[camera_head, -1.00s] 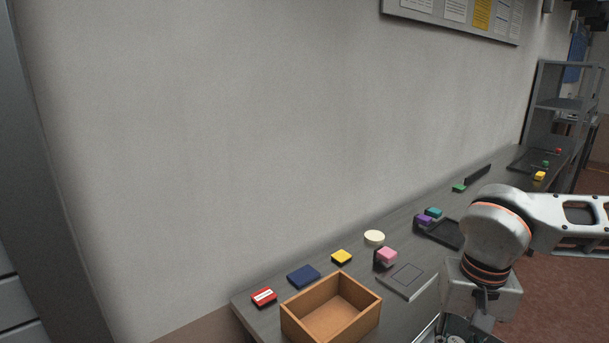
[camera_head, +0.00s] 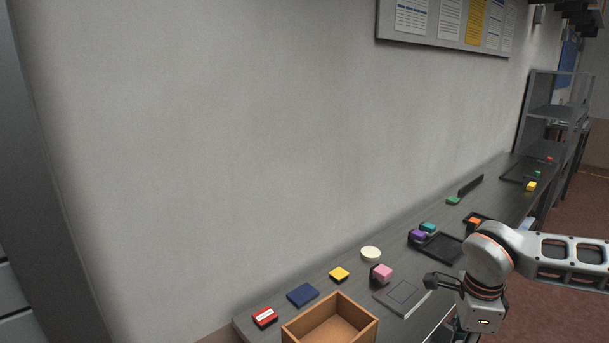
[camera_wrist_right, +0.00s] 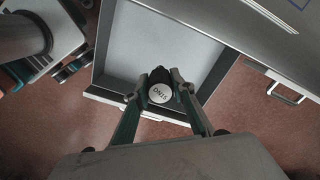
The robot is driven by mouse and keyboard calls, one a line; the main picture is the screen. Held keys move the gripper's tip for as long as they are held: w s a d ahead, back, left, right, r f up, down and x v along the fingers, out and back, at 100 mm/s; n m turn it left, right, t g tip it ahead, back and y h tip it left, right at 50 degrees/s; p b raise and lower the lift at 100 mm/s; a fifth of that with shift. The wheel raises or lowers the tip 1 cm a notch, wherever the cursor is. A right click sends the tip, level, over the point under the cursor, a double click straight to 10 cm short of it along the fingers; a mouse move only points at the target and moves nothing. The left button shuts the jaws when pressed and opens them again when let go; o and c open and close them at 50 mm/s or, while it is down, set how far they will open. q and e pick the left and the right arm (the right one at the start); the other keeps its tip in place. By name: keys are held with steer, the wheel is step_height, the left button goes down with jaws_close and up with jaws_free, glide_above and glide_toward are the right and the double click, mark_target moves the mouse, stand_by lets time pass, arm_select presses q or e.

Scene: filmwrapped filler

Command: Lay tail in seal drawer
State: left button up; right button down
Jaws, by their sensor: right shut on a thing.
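In the right wrist view my right gripper (camera_wrist_right: 160,88) is shut on a dark round piece with a pale end face (camera_wrist_right: 160,93), lettered what looks like "DN15". I take this piece to be the tail. An open drawer (camera_wrist_right: 150,45) with a plain light grey inside lies below the gripper. The piece appears over the drawer's front part, and its height above the drawer is hard to judge. No other thing shows inside the drawer. In the head view my right arm's wrist stands at the bench's front edge, and the drawer is hidden there. My left gripper is not in view.
A wooden box (camera_head: 350,305) stands on the near end of the grey bench. Red (camera_head: 265,317), blue (camera_head: 302,294), yellow (camera_head: 339,275) and pink (camera_head: 382,271) pieces, a cream disc (camera_head: 371,254) and a black tray (camera_head: 441,248) lie along it. A drawer handle (camera_wrist_right: 289,93) shows to the right.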

step_height(320, 180, down, 5)
steer(key=b, duration=0.4)
steer(key=shift+r, duration=0.1)
steer(key=shift+f+b, duration=0.4)
steer(key=shift+b, duration=0.05)
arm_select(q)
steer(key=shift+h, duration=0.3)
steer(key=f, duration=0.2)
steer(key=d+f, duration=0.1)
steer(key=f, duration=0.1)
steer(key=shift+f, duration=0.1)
arm_select(e)
steer(key=shift+r, duration=0.1)
steer(key=c, duration=1.6)
jaws_free()
steer(key=shift+c, duration=0.2)
steer(key=shift+r, duration=0.1)
step_height(320, 180, up, 12)
steer(key=shift+f, duration=0.1)
steer(key=shift+s, duration=0.1)
